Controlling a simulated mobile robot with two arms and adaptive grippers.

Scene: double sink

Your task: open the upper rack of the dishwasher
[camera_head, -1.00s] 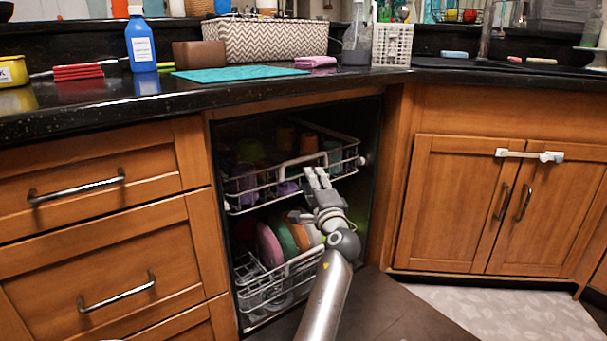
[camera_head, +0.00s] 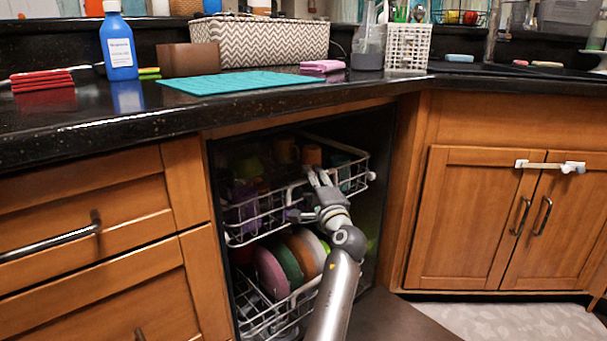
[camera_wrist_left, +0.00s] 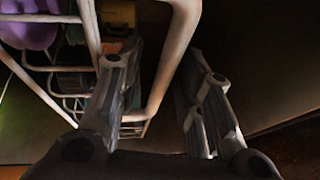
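The dishwasher's upper rack (camera_head: 258,228) is a white wire basket holding cups and other dishes. It sits in the open dishwasher bay under the counter. My left gripper (camera_head: 318,176) is at the rack's front, beside its raised handle section. In the left wrist view, its two fingers (camera_wrist_left: 165,85) stand apart and a white rack bar (camera_wrist_left: 176,50) shows in the gap between them. I cannot tell whether either finger touches the bar. My right gripper is not in view.
The lower rack (camera_head: 262,325) below holds several coloured plates. The dark dishwasher door (camera_head: 385,318) lies lowered in front. Wooden drawers (camera_head: 90,210) stand at the left and cabinet doors (camera_head: 470,220) at the right. The dark counter (camera_head: 180,112) overhangs the bay.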

